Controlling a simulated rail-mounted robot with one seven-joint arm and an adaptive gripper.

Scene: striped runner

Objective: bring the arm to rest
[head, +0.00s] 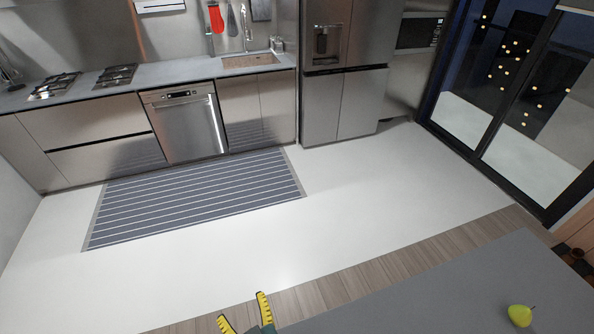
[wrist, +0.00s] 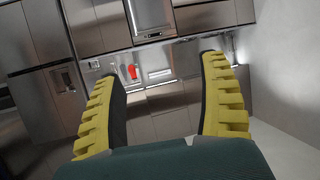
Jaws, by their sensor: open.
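My gripper (head: 244,313) shows at the bottom edge of the head view, beside the left end of the grey counter. Its two yellow ribbed fingers are spread apart. In the wrist view my gripper (wrist: 160,95) is open, with nothing between its fingers. Beyond the fingers are kitchen cabinets and a red utensil on the wall. Most of my arm is outside the head view.
A grey counter (head: 440,290) fills the lower right, with a green-yellow pear (head: 520,315) on it. A striped runner (head: 200,195) lies on the pale floor before the dishwasher (head: 187,125). A fridge (head: 343,70) and glass doors (head: 520,90) stand behind. The floor between is clear.

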